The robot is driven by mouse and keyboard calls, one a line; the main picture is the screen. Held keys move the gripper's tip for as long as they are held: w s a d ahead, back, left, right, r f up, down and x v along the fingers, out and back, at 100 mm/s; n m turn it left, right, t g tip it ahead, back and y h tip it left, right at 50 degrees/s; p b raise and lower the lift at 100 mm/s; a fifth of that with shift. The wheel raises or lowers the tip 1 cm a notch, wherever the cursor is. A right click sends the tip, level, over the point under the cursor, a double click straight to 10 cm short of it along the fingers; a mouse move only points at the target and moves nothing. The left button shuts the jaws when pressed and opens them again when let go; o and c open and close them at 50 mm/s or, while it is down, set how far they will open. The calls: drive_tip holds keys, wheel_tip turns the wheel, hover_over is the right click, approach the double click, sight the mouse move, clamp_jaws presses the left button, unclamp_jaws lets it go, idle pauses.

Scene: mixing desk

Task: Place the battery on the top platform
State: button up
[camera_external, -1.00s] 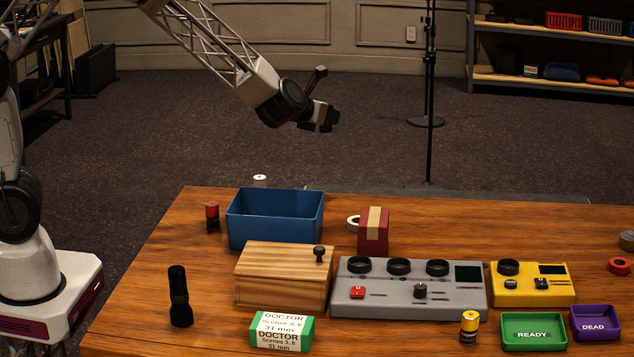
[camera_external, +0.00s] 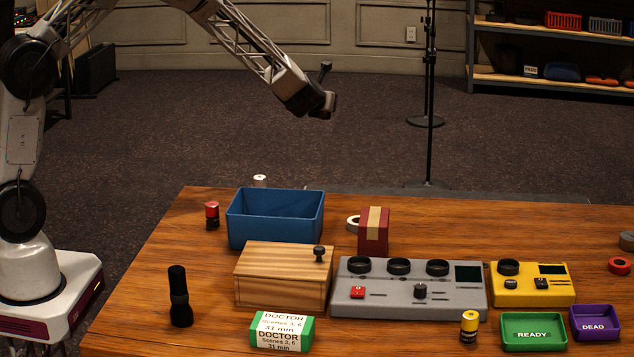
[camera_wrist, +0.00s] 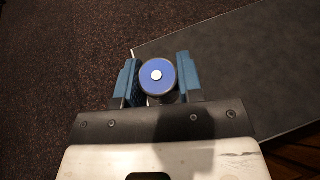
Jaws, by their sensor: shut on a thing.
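My gripper (camera_wrist: 157,78) is shut on a battery (camera_wrist: 157,73) with a blue end and a silver terminal, seen end-on between the two teal fingers in the wrist view. In the external view my gripper (camera_external: 325,104) is high over the floor beyond the table; the held battery cannot be made out there. A flat dark grey surface (camera_wrist: 225,60) lies below and right of the battery in the wrist view; whether it is the top platform is unclear. A yellow-topped battery (camera_external: 469,327) and a red-topped one (camera_external: 212,216) stand on the table.
The wooden table (camera_external: 400,338) holds a blue bin (camera_external: 275,232), wooden box (camera_external: 283,276), grey console (camera_external: 400,296), yellow device (camera_external: 532,292), green READY tray (camera_external: 533,346) and purple DEAD tray (camera_external: 595,338). A black stand (camera_external: 430,150) rises behind, right of my gripper.

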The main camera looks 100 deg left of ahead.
drive_tip(key=s+a+f, duration=0.1)
drive_tip(key=s+a, duration=0.1)
drive_tip(key=a, duration=0.3)
wheel_tip(320, 180, down, 22)
drive_tip(key=shift+w+n+g, duration=0.15)
drive_tip(key=shift+n+g, duration=0.15)
drive_tip(key=shift+d+f, duration=0.1)
drive_tip(key=shift+f, duration=0.05)
drive_tip(key=shift+f, duration=3)
drive_tip(key=shift+f, duration=0.1)
drive_tip(key=shift+f, duration=1.8)
